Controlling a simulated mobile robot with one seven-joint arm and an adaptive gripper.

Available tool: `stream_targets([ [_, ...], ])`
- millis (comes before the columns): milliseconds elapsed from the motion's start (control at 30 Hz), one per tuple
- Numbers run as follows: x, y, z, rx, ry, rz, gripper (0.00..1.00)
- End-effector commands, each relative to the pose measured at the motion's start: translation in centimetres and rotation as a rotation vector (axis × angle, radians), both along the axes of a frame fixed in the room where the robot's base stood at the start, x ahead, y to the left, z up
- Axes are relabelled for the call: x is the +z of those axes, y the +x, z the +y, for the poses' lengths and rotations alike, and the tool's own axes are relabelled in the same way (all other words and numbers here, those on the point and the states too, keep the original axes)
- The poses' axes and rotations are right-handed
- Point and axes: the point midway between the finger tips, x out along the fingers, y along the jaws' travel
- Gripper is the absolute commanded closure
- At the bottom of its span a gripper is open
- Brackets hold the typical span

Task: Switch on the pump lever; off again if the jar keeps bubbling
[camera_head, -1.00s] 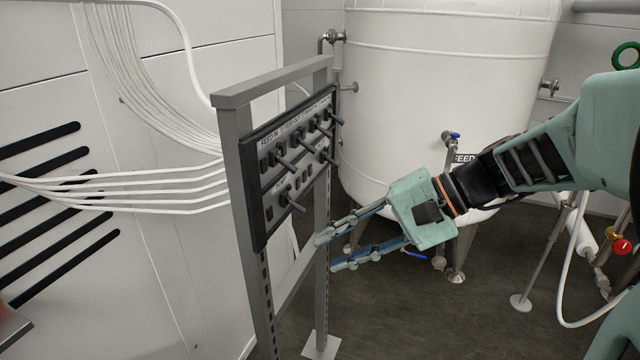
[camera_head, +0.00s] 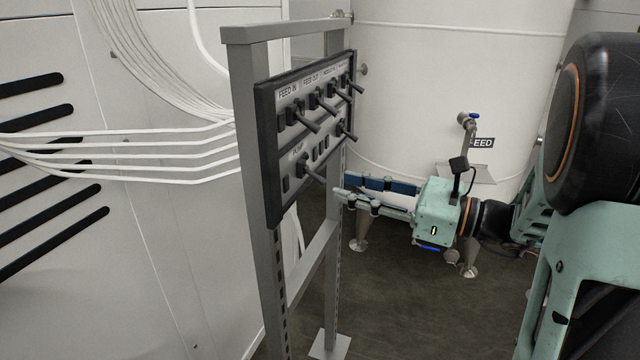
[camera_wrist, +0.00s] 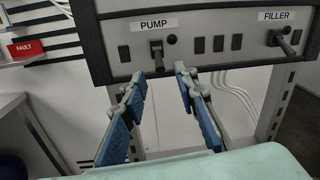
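The pump lever (camera_head: 313,173) is a dark handle on the lower row of the black control panel (camera_head: 270,160). In the wrist view the pump lever (camera_wrist: 157,57) sits under the PUMP label (camera_wrist: 154,23), its handle sloping slightly down and outward. My gripper (camera_head: 343,187) is open and empty, just right of and a little below the lever in the head view. In the wrist view my gripper (camera_wrist: 158,78) has its fingers spread on either side of the lever's line, apart from it. The jar is not visible in either view.
The filler lever (camera_wrist: 282,41) is right of the pump lever. Several levers (camera_head: 320,98) stick out above it. A grey frame (camera_head: 253,120) carries the panel. A white tank (camera_head: 430,70) stands behind. A red FAULT sign (camera_wrist: 27,47) is at left.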

Motion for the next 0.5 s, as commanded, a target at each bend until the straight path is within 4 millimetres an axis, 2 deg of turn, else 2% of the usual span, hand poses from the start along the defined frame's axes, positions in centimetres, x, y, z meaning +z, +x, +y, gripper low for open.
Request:
stream_targets([
  [33,-0.1,0.3,1.1,0.006,0.000,-0.001,0.73],
  [200,-0.1,1.6,3.8,0.004,-0.001,-0.002,0.73],
  [333,-0.1,2.3,5.1,0.003,-0.002,-0.002,0.73],
  [500,0.0,2.7,5.8,0.002,-0.001,-0.002,0.73],
])
